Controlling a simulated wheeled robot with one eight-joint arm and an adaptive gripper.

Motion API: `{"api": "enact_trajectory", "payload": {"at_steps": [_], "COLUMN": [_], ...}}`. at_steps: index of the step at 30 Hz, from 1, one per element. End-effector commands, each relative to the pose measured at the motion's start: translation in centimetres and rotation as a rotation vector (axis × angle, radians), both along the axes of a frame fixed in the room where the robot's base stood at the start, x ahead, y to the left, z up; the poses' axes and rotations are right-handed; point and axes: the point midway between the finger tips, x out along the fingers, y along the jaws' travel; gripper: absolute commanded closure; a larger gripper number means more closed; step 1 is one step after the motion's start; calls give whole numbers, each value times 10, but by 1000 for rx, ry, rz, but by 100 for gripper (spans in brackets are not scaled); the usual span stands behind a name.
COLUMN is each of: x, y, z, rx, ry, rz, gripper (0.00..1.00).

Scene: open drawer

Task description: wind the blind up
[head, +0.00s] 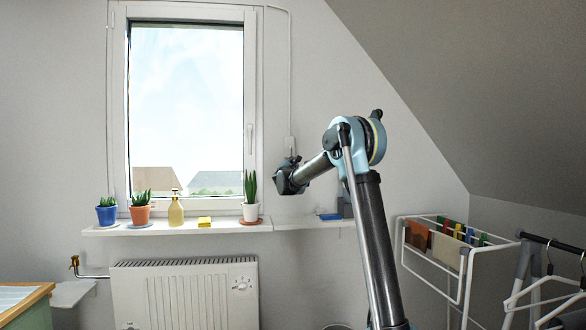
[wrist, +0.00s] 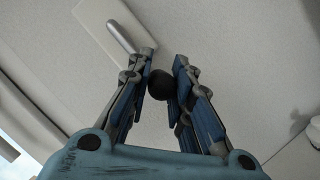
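The window (head: 186,100) is at the left of the head view, its glass almost fully uncovered. A pale band (head: 188,14) crosses its top; I cannot tell whether this is the blind. A thin white line runs down the wall to a small white box (head: 290,146). In the wrist view a pale plate (wrist: 92,18) with a grey crank rod (wrist: 121,36) is on the wall. A dark round knob (wrist: 162,86) sits between the fingers of my gripper (wrist: 164,66), which appear closed on both its sides. In the head view my gripper (head: 283,178) is at the wall, below the box.
The sill (head: 165,228) under the window holds potted plants, a yellow bottle (head: 176,209) and a yellow sponge (head: 204,222). A radiator (head: 185,295) is below. A drying rack (head: 436,262) stands at the right under the sloping ceiling (head: 480,90).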

Motion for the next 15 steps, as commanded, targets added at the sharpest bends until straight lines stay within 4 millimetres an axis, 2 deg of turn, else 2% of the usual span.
{"api": "enact_trajectory", "payload": {"at_steps": [1, 3, 15], "x": [2, 2, -3], "y": [-3, -3, 0], "z": [0, 0, 0], "rx": [1, 1, 0], "ry": [1, 0, 0], "rz": [-4, -4, -2], "gripper": [71, 60, 60]}}
